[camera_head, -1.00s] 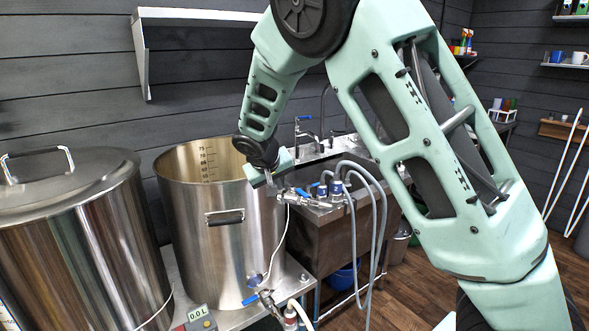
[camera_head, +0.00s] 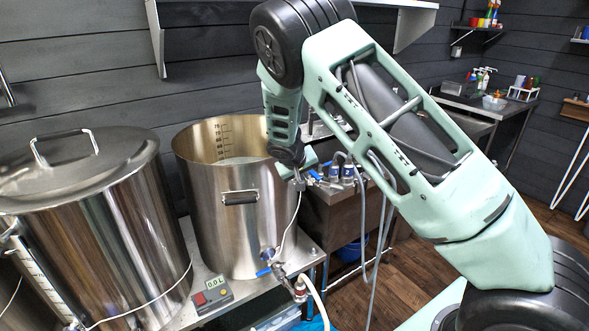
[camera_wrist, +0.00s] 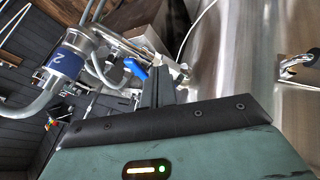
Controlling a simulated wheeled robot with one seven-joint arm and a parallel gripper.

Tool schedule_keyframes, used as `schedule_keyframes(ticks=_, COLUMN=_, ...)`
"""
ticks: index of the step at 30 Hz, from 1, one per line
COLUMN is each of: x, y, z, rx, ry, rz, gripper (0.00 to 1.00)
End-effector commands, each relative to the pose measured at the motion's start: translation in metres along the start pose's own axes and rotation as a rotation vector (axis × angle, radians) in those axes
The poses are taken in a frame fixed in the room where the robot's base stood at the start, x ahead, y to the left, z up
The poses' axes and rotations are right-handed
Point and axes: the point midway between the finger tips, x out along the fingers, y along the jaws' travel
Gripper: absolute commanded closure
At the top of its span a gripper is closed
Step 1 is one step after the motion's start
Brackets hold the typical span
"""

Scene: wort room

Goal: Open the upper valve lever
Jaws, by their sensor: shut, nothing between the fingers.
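The open steel kettle (camera_head: 215,225) stands on a metal stand. Its upper valve has a blue lever (camera_head: 315,175), small and partly hidden by my gripper in the head view. In the wrist view the blue lever (camera_wrist: 135,68) lies just left of my fingers, below the metal valve fitting (camera_wrist: 110,38). My gripper (camera_head: 299,182) points down beside the kettle's right wall. Its fingers (camera_wrist: 161,88) are shut and empty, close to the lever; I cannot tell whether they touch it. A lower valve with another blue lever (camera_head: 264,271) sits near the kettle's base.
A lidded steel kettle (camera_head: 105,220) stands at left. A display box (camera_head: 213,295) sits in front of the open kettle. Grey hoses (camera_head: 378,205) hang beside the metal counter behind. A hose connector (camera_wrist: 68,60) marked 2 is near my gripper. Wood floor is open at right.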

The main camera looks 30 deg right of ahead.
Motion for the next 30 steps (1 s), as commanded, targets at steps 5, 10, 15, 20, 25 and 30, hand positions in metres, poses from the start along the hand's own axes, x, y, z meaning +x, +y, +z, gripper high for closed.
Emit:
schedule_keyframes(ticks=5, x=0.005, y=0.010, z=0.000, rx=0.000, ry=-0.001, rz=-0.001, gripper=1.00)
schedule_keyframes(ticks=10, x=0.006, y=0.011, z=0.001, rx=0.000, ry=0.000, rz=-0.001, gripper=1.00)
schedule_keyframes(ticks=15, x=0.006, y=0.011, z=0.001, rx=-0.001, ry=0.000, rz=-0.001, gripper=1.00)
schedule_keyframes(ticks=20, x=0.007, y=0.012, z=0.002, rx=-0.011, ry=0.005, rz=-0.006, gripper=1.00)
schedule_keyframes(ticks=25, x=0.008, y=0.014, z=0.003, rx=-0.041, ry=0.021, rz=-0.022, gripper=1.00)
schedule_keyframes(ticks=30, x=0.009, y=0.016, z=0.003, rx=-0.058, ry=0.030, rz=-0.031, gripper=1.00)
